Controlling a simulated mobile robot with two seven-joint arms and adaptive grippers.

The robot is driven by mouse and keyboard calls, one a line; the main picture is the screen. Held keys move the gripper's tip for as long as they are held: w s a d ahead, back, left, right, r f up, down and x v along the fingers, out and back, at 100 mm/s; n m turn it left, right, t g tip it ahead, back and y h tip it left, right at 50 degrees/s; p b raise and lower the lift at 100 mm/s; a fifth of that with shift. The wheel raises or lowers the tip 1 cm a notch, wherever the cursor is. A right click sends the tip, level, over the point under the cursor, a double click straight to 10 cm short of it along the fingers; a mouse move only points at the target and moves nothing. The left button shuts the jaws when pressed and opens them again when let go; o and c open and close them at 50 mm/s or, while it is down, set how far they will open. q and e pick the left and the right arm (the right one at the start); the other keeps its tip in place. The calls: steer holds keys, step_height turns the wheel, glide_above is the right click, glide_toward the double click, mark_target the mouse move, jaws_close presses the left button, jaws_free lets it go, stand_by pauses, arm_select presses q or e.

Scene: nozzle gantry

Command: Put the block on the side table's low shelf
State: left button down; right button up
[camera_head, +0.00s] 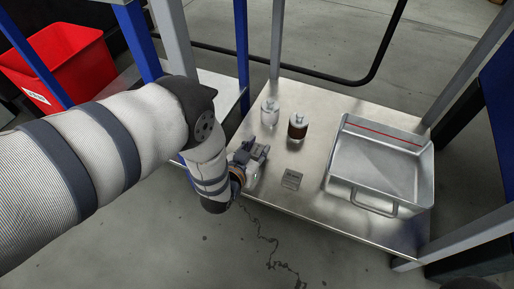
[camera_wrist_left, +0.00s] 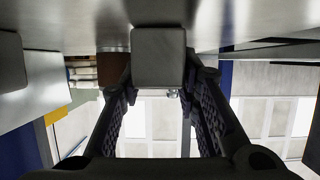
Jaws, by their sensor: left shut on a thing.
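My left gripper (camera_head: 259,154) is at the left edge of a metal surface (camera_head: 330,222) in the head view. It is shut on a grey block (camera_wrist_left: 158,57) with a square face, which sits between the fingertips in the left wrist view. The block is close to the metal surface; I cannot tell whether it touches. In the head view the fingers mostly hide it. A second small grey item (camera_head: 291,179) lies on the surface, right of the gripper. Which surface is the side table's low shelf is not clear. My right gripper is not in view.
A white-grey bottle (camera_head: 269,112) and a brown bottle (camera_head: 297,128) stand behind the gripper. A large metal tray (camera_head: 378,163) with a front handle fills the right side. Upright posts (camera_head: 277,40) rise around the surface. A red bin (camera_head: 62,66) stands at the far left.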

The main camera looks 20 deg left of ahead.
arm_select(q)
steer(key=c, duration=1.2)
jaws_free()
steer(key=shift+r, duration=0.1)
